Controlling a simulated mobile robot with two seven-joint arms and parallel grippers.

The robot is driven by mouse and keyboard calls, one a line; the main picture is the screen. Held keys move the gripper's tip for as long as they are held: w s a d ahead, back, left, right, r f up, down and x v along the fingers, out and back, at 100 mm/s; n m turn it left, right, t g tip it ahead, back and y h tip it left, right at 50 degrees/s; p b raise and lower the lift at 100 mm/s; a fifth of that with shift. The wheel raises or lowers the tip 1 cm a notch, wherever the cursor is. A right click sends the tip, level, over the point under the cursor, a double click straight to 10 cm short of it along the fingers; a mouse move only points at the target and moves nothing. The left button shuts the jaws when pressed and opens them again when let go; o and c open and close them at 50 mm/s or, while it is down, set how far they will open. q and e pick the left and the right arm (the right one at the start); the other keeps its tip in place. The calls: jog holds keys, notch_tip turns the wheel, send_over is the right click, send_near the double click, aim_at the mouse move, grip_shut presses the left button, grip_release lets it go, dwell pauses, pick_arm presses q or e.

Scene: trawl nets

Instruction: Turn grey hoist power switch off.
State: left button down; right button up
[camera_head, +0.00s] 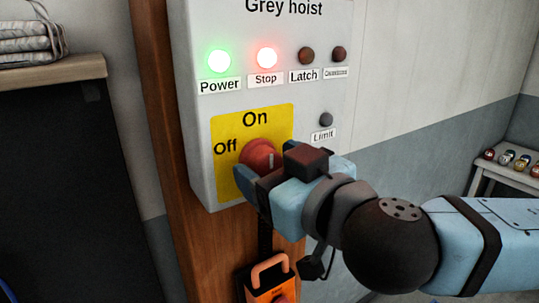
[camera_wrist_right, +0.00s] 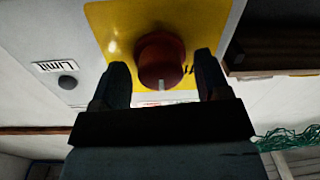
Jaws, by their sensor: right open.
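The grey hoist panel (camera_head: 225,110) is a light grey box with a yellow plate (camera_head: 226,118) marked "On" at the top and "Off" at the left. The red round power switch (camera_head: 256,154) sits on this plate, with a pale mark on its face. The green Power lamp (camera_head: 219,60) and the red Stop lamp (camera_head: 267,57) are lit. My right gripper (camera_head: 262,178) is at the switch and hides part of it. In the wrist view, its open fingers (camera_wrist_right: 161,72) stand either side of the red knob (camera_wrist_right: 160,55), with gaps showing. My left gripper is out of view.
The panel hangs on a wooden post (camera_head: 172,130). An orange device with a handle (camera_head: 268,275) is below it. Latch (camera_head: 306,56) and Limit (camera_head: 326,119) indicators look dark. A shelf with small coloured items (camera_head: 507,158) stands right; folded netting (camera_head: 27,40) lies upper left.

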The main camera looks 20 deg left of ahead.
jog(key=shift+w+a, duration=0.2)
jog(key=shift+a, duration=0.05)
jog(key=shift+d, duration=0.1)
jog(key=c, duration=0.8)
jog(key=shift+s, duration=0.1)
jog(key=shift+c, duration=0.6)
